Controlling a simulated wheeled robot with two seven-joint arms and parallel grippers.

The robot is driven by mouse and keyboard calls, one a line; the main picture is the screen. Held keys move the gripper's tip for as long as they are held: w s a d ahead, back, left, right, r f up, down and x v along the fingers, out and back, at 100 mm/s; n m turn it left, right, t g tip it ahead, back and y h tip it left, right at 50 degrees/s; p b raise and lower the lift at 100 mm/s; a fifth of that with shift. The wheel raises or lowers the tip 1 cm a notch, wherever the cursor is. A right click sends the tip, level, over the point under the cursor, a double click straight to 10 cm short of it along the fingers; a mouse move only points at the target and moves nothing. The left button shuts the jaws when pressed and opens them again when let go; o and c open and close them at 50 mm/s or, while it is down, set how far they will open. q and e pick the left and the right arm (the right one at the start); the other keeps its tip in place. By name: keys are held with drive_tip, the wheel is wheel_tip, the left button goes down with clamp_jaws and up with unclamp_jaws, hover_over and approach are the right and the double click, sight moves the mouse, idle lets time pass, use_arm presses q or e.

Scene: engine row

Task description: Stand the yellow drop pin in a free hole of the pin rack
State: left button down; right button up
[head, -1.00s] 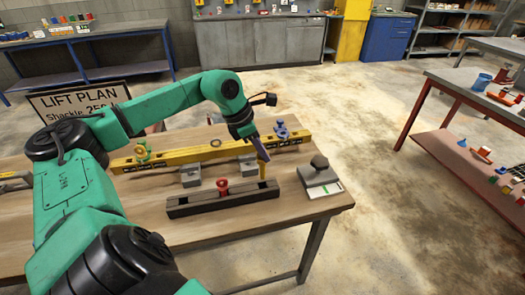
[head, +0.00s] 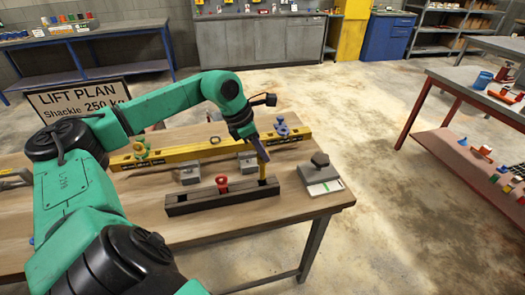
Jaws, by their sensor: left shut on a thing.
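The yellow drop pin (head: 262,170) is upright at the right end of the dark pin rack (head: 208,204). My left gripper (head: 263,157) is shut on its upper part from above. The pin's lower end meets the rack's top; I cannot tell how deep it sits in a hole. A red pin (head: 222,183) stands near the middle of the rack. My right gripper is not in view.
Behind the rack lie a yellow beam (head: 190,153) with green and blue shackles and two grey blocks (head: 189,174). A grey device with a dark knob (head: 322,180) is close on the right. The table's front right is clear.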

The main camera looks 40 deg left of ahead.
use_arm(q)
drive_tip(key=shift+f+b, duration=2.85)
drive_tip(key=shift+f, duration=0.35)
drive_tip(key=c, duration=0.8)
unclamp_jaws()
drive_tip(key=shift+r, duration=0.1)
drive_tip(key=shift+o, duration=0.2)
drive_tip(key=b+v, duration=0.2)
drive_tip(key=v, duration=0.4)
approach(259, 163)
drive_tip(key=shift+s+a+r, duration=0.1)
drive_tip(key=shift+a+r, duration=0.35)
drive_tip(key=shift+r, duration=0.25)
drive_tip(key=shift+f, duration=0.15)
